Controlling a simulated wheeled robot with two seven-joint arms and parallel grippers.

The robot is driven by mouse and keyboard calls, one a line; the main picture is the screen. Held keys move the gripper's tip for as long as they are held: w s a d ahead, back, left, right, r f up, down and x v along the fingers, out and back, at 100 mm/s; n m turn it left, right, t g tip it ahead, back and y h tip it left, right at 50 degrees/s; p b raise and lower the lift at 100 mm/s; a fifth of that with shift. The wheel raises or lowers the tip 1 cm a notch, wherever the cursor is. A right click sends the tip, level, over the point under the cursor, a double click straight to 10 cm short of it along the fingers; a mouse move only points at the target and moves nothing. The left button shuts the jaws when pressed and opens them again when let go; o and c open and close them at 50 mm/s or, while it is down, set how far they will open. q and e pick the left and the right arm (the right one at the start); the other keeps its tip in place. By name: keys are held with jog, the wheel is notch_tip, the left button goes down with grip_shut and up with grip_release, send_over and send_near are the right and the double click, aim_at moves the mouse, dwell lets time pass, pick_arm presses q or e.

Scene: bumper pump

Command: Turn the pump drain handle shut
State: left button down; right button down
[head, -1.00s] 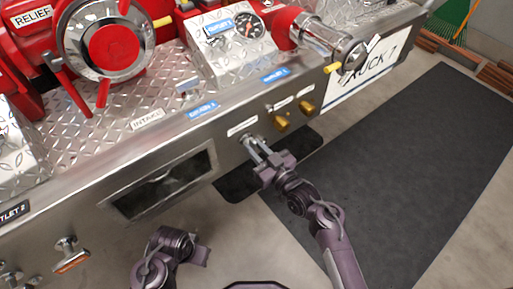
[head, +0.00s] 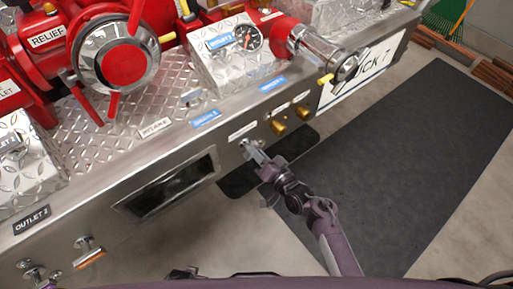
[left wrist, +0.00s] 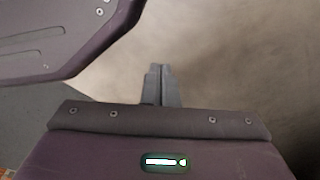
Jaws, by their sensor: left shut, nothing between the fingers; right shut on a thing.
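The pump drain handle (head: 245,143) is a small metal fitting on the bumper's steel front, below a white label. My right gripper (head: 256,154) is shut on it, with its fingers seen nearly edge-on. The fingers and wrist hide most of the handle, so its exact angle cannot be told. My left gripper shows in the left wrist view (left wrist: 161,82), shut and empty, with its fingers together above blurred pale floor. In the head view only small parts of my left arm show at the bottom edge.
Two brass knobs (head: 290,119) sit right of the handle. A dark rectangular opening (head: 168,187) is to its left. Another handle (head: 89,252) sticks out at the lower left. Red pump parts (head: 115,62) stand on the bumper. A dark mat (head: 420,150) covers open floor at right.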

pick_arm(q)
jog(key=s+a+f+p, duration=0.1)
jog(key=s+p, duration=0.2)
jog(key=s, duration=0.4)
jog(key=shift+s+a+f, duration=0.2)
jog(key=shift+f, duration=0.05)
pick_arm(e)
jog(key=shift+f+m, duration=0.2)
jog(key=shift+m, duration=3.9)
pick_arm(q)
jog(key=shift+s, duration=0.2)
pick_arm(e)
jog(key=c, duration=1.5)
grip_release()
jog(key=shift+d, duration=0.1)
